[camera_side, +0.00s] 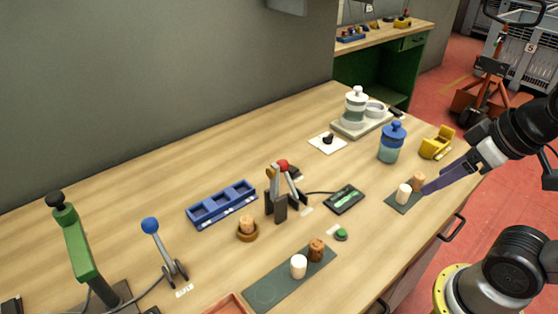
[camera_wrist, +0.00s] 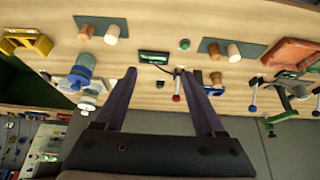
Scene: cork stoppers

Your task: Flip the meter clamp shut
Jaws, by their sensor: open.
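The meter clamp (camera_side: 281,208) stands mid-table in the side view, with dark grey posts, pale lever arms and a red ball knob (camera_side: 283,165) on top. A cable joins it to a flat black meter (camera_side: 343,199) with a green display. In the wrist view the red knob (camera_wrist: 176,98) shows between my fingers, and the meter (camera_wrist: 154,57) lies beyond. My gripper (camera_side: 426,189), with long purple fingers, is open and empty, well right of the clamp, above the mat with two stoppers. It also shows in the wrist view (camera_wrist: 160,72). The clamp's exact jaw position is hard to tell.
A blue tray (camera_side: 222,204) and a cork in a round holder (camera_side: 247,228) stand left of the clamp. A blue-knobbed lever (camera_side: 151,226) and a green press (camera_side: 78,240) are farther left. A mat with two stoppers (camera_side: 265,291) lies in front. A blue jar (camera_side: 392,143) stands behind my gripper.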

